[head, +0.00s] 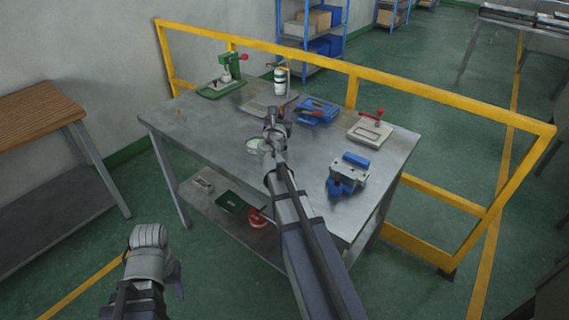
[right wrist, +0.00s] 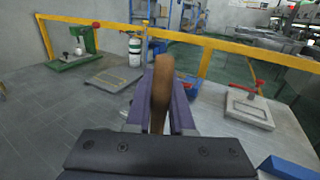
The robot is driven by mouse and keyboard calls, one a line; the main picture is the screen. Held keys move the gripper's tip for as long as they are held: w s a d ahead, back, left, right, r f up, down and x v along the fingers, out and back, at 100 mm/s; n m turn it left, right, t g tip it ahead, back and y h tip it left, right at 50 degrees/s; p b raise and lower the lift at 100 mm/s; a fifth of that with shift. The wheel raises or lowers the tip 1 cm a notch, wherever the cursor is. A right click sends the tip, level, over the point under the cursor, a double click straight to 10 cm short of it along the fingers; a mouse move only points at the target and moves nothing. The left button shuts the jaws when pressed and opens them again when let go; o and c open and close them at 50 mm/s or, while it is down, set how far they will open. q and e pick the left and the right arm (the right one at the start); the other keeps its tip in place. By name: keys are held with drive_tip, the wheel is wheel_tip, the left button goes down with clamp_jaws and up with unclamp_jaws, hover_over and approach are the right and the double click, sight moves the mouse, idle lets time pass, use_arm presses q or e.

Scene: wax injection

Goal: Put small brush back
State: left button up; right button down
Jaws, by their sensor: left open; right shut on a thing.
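My right gripper (right wrist: 160,118) is shut on the small brush, whose brown wooden handle (right wrist: 161,82) stands up between the two fingers in the right wrist view. The brush's bristles are hidden. In the head view my right gripper (head: 277,112) is over the middle of the grey metal table, just left of a blue tray (head: 300,117) with tools in it. My left gripper (head: 176,283) is open, low at the left and away from the table. It is partly hidden by its own wrist.
On the table (head: 212,137) stand a green press (head: 222,86), a white-green bottle (head: 280,80), a clamp plate with red handle (head: 370,131) and a blue vise (head: 347,178). A round pale dish (head: 254,146) lies beside my right arm. A yellow rail (head: 440,93) runs behind. The table's left front is clear.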

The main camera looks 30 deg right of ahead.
drive_tip(key=shift+f+b, duration=5)
drive_tip(key=shift+f, duration=0.15)
drive_tip(key=c, duration=0.8)
unclamp_jaws()
drive_tip(key=shift+r, duration=0.3)
drive_tip(key=v, duration=1.2)
drive_tip(key=shift+f, duration=0.1)
